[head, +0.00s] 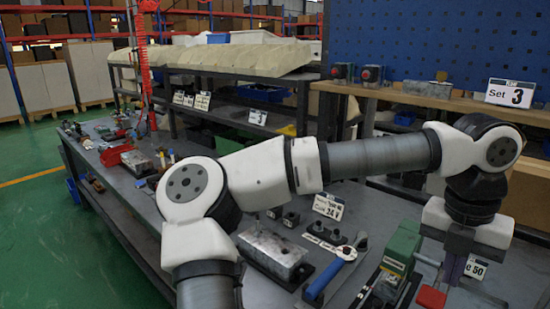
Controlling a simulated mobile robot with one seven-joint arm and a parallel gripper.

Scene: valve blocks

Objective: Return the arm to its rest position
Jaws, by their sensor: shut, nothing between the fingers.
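My arm reaches across the picture from the bottom left to the right, bent at a high elbow. My gripper (454,266) points down at the right, over the near right part of the workbench. It is shut and holds nothing. Its fingertips are small and partly lost against the items and label behind them.
The grey workbench (122,210) carries a metal valve block (274,254), a blue-handled ratchet (336,272), a green block (402,248) and a red piece (431,297) close to my gripper. Number cards stand among them. A shelf with a "Set 3" sign (510,93) is behind.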

